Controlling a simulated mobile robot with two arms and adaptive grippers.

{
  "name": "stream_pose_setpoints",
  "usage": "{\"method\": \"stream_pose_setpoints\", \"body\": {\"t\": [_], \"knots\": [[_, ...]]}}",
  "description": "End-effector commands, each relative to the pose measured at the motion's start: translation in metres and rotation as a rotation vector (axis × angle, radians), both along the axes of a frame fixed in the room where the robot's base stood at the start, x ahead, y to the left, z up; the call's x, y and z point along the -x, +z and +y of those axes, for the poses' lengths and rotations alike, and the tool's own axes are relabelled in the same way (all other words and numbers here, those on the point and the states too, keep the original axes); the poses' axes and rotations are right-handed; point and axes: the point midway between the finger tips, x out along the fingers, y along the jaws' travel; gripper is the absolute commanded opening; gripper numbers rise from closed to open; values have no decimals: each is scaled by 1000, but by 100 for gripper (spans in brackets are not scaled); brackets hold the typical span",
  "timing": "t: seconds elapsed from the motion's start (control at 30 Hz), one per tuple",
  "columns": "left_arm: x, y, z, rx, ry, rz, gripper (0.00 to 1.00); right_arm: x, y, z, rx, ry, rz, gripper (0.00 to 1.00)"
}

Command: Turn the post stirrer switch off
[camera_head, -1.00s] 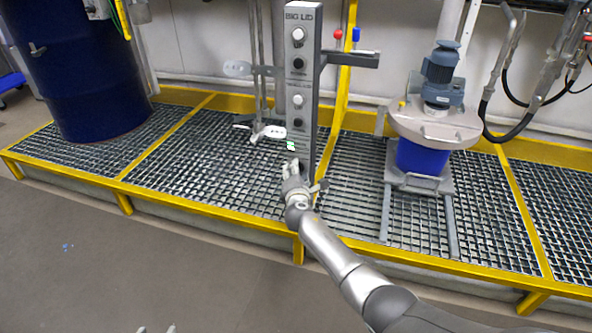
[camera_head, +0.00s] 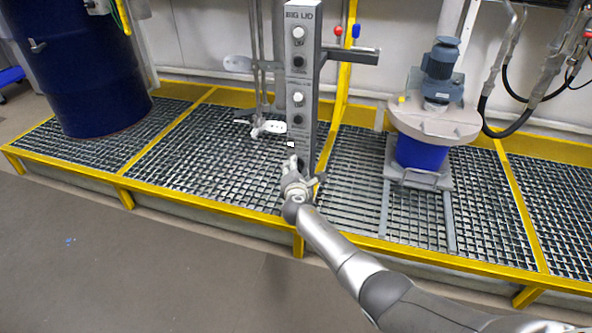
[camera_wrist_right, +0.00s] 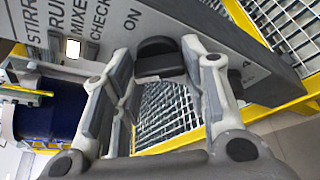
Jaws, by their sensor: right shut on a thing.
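The grey control post (camera_head: 309,110) labelled BIG LID stands on the grating, with several knobs up its front. My right gripper (camera_head: 291,166) is at its lower front. In the right wrist view, the black switch knob (camera_wrist_right: 158,55) sits between the fingers of my right gripper (camera_wrist_right: 157,62), which is shut on it. The printed words include STIRR, MIXER, CHECK and ON. A small square lamp (camera_wrist_right: 72,48) beside the words looks whitish; it also shows in the head view (camera_head: 291,144). My left gripper is out of view.
A blue drum with a grey lid and motor (camera_head: 437,115) stands right of the post. A large dark blue drum (camera_head: 80,80) is at left. A yellow-edged grating (camera_head: 200,213) runs across. The grey floor (camera_head: 120,270) in front is clear.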

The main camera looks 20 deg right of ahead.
Motion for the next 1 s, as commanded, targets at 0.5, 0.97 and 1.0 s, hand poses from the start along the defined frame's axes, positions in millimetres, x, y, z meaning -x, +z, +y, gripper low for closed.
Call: {"method": "stream_pose_setpoints", "body": {"t": [0.5,0.97,1.0], "knots": [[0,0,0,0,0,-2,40,0,0,0,1,0,0,62],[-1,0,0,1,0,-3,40,27,6,8,-2,1,-1,62],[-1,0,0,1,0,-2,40,32,8,9,-1,1,-1,62]]}}
